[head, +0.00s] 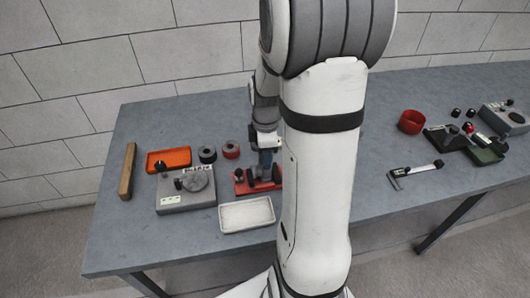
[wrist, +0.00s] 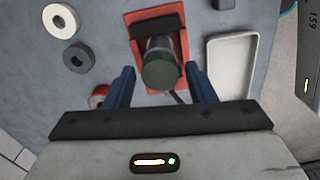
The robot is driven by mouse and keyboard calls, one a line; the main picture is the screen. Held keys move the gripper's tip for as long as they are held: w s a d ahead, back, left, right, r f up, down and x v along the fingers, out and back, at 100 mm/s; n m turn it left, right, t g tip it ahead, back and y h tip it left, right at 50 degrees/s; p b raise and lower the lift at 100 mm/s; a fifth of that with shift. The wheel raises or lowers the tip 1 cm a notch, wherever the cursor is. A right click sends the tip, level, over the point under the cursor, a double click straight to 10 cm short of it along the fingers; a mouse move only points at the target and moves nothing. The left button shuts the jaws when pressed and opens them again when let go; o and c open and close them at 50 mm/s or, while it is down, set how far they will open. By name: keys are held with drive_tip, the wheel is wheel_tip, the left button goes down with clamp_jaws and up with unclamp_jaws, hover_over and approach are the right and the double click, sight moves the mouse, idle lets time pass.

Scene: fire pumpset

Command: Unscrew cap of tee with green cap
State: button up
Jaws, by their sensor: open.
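The tee's dark green round cap (wrist: 162,72) shows in the wrist view, facing the camera, between my two blue fingers. A grey body shows just behind the cap, on a red base (wrist: 143,19). My gripper (wrist: 162,82) is open, with a gap between the cap and the finger on each side. In the head view, my gripper (head: 266,166) is over the red base (head: 243,187), and my arm hides most of the tee. I cannot tell from these views how deep the fingers reach along the cap.
A white tray (head: 247,226) stands in front of the red base. A grey gauge block (head: 186,203), an orange tray (head: 168,154) and two rings (head: 207,154) lie to the left.

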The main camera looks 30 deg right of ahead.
drive_tip(key=m, duration=0.3)
drive_tip(key=shift+m, duration=0.4)
drive_tip(key=m, duration=0.4)
drive_tip(key=shift+c, duration=0.3)
drive_tip(key=c, duration=0.9)
drive_tip(key=shift+n, duration=2.2)
drive_tip(key=shift+n, duration=0.4)
drive_tip(key=n, duration=0.3)
drive_tip(key=shift+n, duration=0.4)
